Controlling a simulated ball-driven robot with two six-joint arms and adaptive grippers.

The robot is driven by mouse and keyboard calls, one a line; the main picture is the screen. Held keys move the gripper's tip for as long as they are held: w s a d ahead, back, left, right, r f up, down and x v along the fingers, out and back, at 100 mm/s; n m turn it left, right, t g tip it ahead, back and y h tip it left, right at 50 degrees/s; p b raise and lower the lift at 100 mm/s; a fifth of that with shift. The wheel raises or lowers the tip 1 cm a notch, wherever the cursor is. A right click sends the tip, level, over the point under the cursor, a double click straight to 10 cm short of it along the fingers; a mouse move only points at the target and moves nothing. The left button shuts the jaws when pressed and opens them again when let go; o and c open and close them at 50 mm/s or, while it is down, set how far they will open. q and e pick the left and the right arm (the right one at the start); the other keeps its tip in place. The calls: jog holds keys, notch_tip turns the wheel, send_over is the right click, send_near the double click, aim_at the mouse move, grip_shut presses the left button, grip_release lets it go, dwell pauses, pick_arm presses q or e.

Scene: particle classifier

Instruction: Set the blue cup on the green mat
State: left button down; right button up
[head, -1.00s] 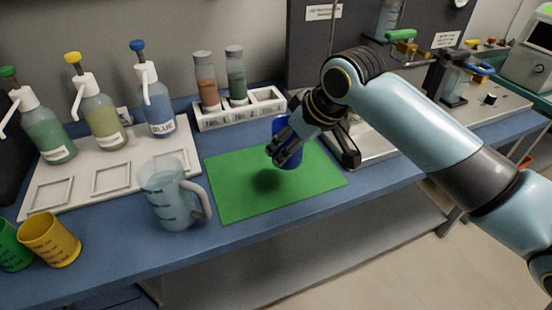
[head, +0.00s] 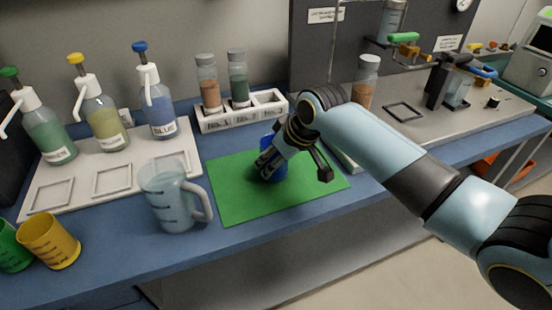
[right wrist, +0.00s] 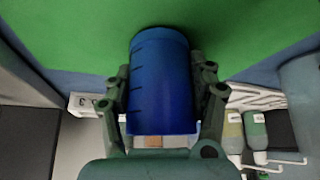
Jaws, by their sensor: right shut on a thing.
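The blue cup (head: 277,167) is over the middle of the green mat (head: 235,203) in the head view, partly hidden by my gripper. My right gripper (head: 268,170) is shut on the cup. In the right wrist view the cup (right wrist: 160,80) sits between the two fingers (right wrist: 162,100), with the green mat (right wrist: 60,30) beyond it. Whether the cup touches the mat is hard to tell; it looks upright and very low. My left gripper does not show.
A clear jug (head: 170,195) stands left of the mat. Yellow (head: 50,240) and green (head: 10,248) cups are at far left. A white rack (head: 215,122) with vials stands behind the mat. Spray bottles stand on a white tray (head: 75,195). The mat's front is clear.

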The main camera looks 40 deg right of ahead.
jog(key=o, duration=1.4)
jog(key=shift+f, duration=0.1)
jog(key=p+v, duration=0.1)
jog(key=v, duration=1.1)
jog(key=shift+p, duration=0.3)
jog(key=shift+w, duration=0.1)
